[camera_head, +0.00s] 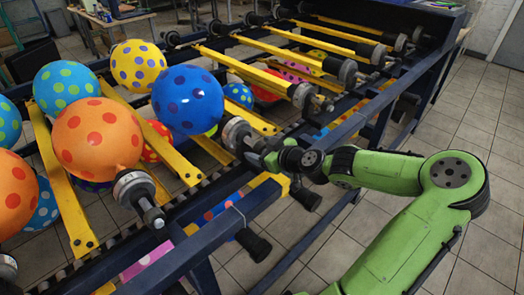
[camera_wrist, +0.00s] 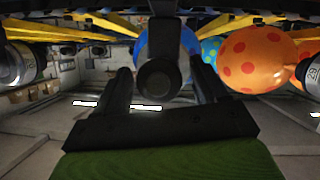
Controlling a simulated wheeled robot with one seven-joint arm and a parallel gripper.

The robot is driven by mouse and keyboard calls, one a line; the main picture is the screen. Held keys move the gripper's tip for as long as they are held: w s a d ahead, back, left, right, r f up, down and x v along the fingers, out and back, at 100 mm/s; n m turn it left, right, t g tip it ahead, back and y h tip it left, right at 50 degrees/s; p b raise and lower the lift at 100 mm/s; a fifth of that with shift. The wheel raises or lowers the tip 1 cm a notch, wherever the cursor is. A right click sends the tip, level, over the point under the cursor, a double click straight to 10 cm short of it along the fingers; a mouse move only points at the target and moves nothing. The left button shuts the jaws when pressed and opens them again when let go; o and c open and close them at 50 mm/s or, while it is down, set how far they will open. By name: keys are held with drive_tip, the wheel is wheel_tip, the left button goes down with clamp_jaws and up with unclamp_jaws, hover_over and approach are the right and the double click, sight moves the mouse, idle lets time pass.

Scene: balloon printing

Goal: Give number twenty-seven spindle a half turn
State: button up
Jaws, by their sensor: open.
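My green arm reaches from the right in the head view. My gripper (camera_head: 262,155) is at the outer end of the spindle (camera_head: 236,133) that carries the blue dotted balloon (camera_head: 188,99). In the wrist view my gripper (camera_wrist: 160,74) is open, one dark finger on each side of a round black spindle end (camera_wrist: 158,82). The blue balloon (camera_wrist: 180,42) shows behind it. I cannot read this spindle's number, and cannot tell whether the fingers touch it. A spindle marked 29 (camera_wrist: 312,73) is at the right edge, by the orange balloon (camera_wrist: 258,58).
Another spindle (camera_wrist: 28,62) stands at the wrist view's left edge, its label unclear. Orange (camera_head: 98,136) and yellow (camera_head: 138,66) dotted balloons sit between yellow bars (camera_head: 62,185). The dark blue frame rail (camera_head: 190,250) runs below the spindles. Tiled floor (camera_head: 470,125) is open on the right.

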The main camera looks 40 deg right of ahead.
drive_tip(key=c, duration=1)
drive_tip(key=shift+o, duration=0.2)
drive_tip(key=shift+r, duration=0.1)
drive_tip(key=m+y+p, duration=0.1)
drive_tip(key=m+p, duration=0.1)
drive_tip(key=shift+d+m+y, duration=0.1)
drive_tip(key=shift+m+y, duration=0.2)
drive_tip(key=shift+y, duration=0.1)
drive_tip(key=m+y+p, duration=0.2)
drive_tip(key=m+p, duration=0.1)
drive_tip(key=m+y+p, duration=0.2)
drive_tip(key=m, duration=0.1)
drive_tip(key=shift+d, duration=0.1)
drive_tip(key=shift+f+m+t+y+p, duration=0.15)
drive_tip(key=shift+m+t+y+p, duration=0.25)
drive_tip(key=shift+m, duration=0.6)
drive_tip(key=shift+f+m+t+y+p, duration=0.1)
drive_tip(key=shift+m+t+y+p, duration=0.1)
drive_tip(key=shift+m+y+p, duration=0.6)
drive_tip(key=shift+m, duration=0.4)
